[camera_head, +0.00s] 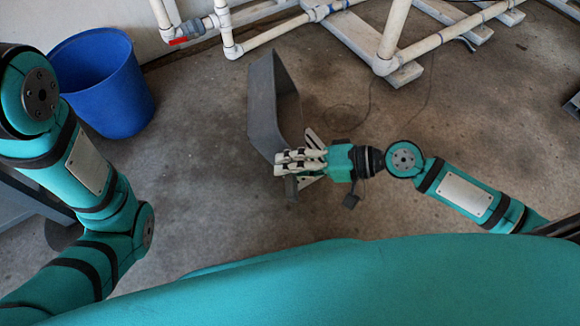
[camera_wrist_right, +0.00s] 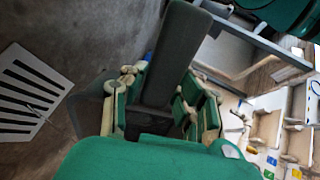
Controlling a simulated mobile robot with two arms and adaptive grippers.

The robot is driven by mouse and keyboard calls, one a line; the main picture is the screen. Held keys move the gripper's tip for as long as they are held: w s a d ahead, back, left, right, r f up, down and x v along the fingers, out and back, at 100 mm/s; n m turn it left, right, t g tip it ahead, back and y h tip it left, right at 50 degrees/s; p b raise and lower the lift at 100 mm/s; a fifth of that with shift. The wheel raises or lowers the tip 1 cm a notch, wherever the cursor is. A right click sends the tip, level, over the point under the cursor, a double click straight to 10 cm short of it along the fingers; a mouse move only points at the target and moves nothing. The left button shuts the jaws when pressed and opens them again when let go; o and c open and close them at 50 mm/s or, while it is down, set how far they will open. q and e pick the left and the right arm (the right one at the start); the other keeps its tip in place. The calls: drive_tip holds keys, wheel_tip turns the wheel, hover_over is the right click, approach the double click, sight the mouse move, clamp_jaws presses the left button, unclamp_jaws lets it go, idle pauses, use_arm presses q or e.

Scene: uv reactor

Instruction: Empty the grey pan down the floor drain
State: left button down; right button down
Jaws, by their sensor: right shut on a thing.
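The grey pan (camera_head: 262,105) is tilted steeply on its side in the head view, its hollow facing right. I cannot see anything inside it. My right gripper (camera_head: 290,161) is shut on the pan's near end. In the right wrist view a dark grey bar, part of the pan (camera_wrist_right: 178,50), runs between the fingers (camera_wrist_right: 160,107). The floor drain is a pale slotted plate (camera_wrist_right: 30,90) at the left of the wrist view. In the head view a pale edge of it (camera_head: 313,138) seems to show behind my right gripper, which hides most of it. My left gripper is out of view.
A blue bucket (camera_head: 112,85) stands on the floor at the upper left. White pipes (camera_head: 300,35) on pale supports (camera_head: 405,73) run along the back. A thin dark cable lies on the floor beyond the gripper. The concrete floor (camera_head: 490,130) at the right is clear.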

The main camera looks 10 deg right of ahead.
drive_tip(key=shift+d+r+y+b, duration=0.15)
drive_tip(key=shift+d+y+b, duration=0.3)
drive_tip(key=shift+y+b, duration=0.4)
drive_tip(key=shift+s+d+r+m+t+y, duration=0.15)
drive_tip(key=shift+d+t+y, duration=0.1)
drive_tip(key=shift+d+y, duration=0.3)
drive_tip(key=shift+s+d+r+m+t+y, duration=0.15)
drive_tip(key=shift+d+t+y, duration=0.15)
drive_tip(key=shift+d+y, duration=0.2)
drive_tip(key=shift+s+d+r+t+y, duration=0.15)
drive_tip(key=shift+d+t+y, duration=0.1)
drive_tip(key=shift+d+y, duration=0.3)
drive_tip(key=shift+y, duration=0.25)
idle(1.1)
